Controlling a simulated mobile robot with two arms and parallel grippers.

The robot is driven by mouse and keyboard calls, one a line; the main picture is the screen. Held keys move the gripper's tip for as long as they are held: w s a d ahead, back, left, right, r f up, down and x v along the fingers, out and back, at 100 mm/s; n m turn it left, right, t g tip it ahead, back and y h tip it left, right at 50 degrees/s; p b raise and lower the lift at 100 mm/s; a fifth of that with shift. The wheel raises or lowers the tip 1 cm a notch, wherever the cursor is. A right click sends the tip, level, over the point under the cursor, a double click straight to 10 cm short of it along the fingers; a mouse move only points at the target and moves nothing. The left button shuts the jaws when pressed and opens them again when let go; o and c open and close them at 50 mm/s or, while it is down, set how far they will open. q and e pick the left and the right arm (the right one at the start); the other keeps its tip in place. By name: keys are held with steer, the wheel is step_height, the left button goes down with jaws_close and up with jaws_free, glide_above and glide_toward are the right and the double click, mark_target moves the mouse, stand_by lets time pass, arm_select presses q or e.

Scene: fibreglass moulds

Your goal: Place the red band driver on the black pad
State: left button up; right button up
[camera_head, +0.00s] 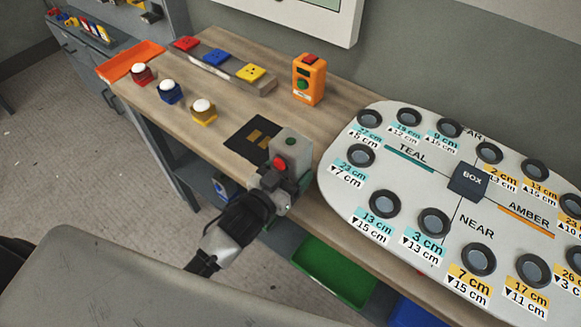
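The black pad (246,132) with yellow marks lies on the wooden bench, left of my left gripper. My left gripper (288,152) reaches in from the lower left over the bench's front edge, beside the pad. Its fingertips are not clear, and I cannot tell whether it holds anything. A red patch shows on it. A white-topped piece with a red band (141,74) stands at the far left of the bench, well apart from the gripper; it may be the red band driver. Similar blue (170,92) and yellow (203,111) pieces stand beside it.
An orange tray (130,57) and a strip with red, blue and yellow plates are at the back left. An orange box (309,79) with red and green buttons stands behind the pad. A large labelled board (408,165) fills the right. A green bin (335,272) sits below.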

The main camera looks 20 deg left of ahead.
arm_select(q)
steer(key=shift+f, duration=0.1)
steer(key=o, duration=1.1)
steer(key=shift+f, duration=0.1)
